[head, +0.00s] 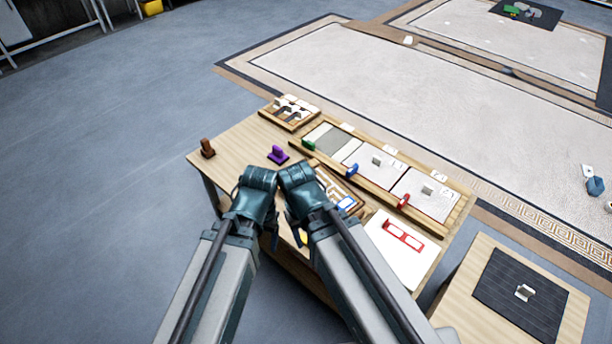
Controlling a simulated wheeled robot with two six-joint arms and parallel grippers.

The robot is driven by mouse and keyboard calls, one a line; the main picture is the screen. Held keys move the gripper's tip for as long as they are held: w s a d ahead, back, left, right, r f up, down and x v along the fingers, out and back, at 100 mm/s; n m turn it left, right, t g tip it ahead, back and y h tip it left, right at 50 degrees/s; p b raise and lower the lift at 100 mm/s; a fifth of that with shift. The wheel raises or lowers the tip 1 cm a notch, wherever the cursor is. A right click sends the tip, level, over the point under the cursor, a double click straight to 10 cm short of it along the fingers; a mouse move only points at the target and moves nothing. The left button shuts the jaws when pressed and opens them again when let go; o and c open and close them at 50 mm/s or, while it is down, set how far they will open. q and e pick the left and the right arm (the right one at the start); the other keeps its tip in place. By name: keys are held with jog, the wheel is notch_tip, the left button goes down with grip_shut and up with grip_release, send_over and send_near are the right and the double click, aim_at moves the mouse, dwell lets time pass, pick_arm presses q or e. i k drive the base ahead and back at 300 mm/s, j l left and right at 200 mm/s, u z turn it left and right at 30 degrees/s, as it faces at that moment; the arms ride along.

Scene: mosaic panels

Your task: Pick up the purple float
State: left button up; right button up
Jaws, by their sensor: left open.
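The purple float (278,155) sits upright on the wooden table (232,150), towards its left side and just beyond my wrists. My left gripper (270,236) hangs at the near edge of the table, open and apart from the float. My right gripper (298,237) is close beside it to the right, mostly hidden by its own arm, and I cannot tell its jaw state. Nothing touches the float.
A brown tool (207,148) stands at the table's left corner. A tile tray (290,112), a long panel rack with green, blue and red handled tools (352,170) and a patterned frame (338,190) lie beyond and right. A white sheet (398,250) is at right. A second table (570,320) stands lower right.

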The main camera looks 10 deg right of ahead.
aim_at(277, 156)
jog(key=i+j+z, duration=0.15)
jog(key=z, duration=0.35)
jog(key=i+j+z, duration=0.1)
jog(key=z, duration=0.4)
jog(key=i+j+z, duration=0.2)
jog(key=j, duration=0.35)
jog(key=j+z, duration=0.15)
jog(key=j, duration=0.4)
jog(key=i+j+z, duration=0.2)
jog(key=j, duration=1.3)
jog(key=i+j, duration=0.1)
jog(key=j, duration=0.8)
jog(key=z, duration=0.05)
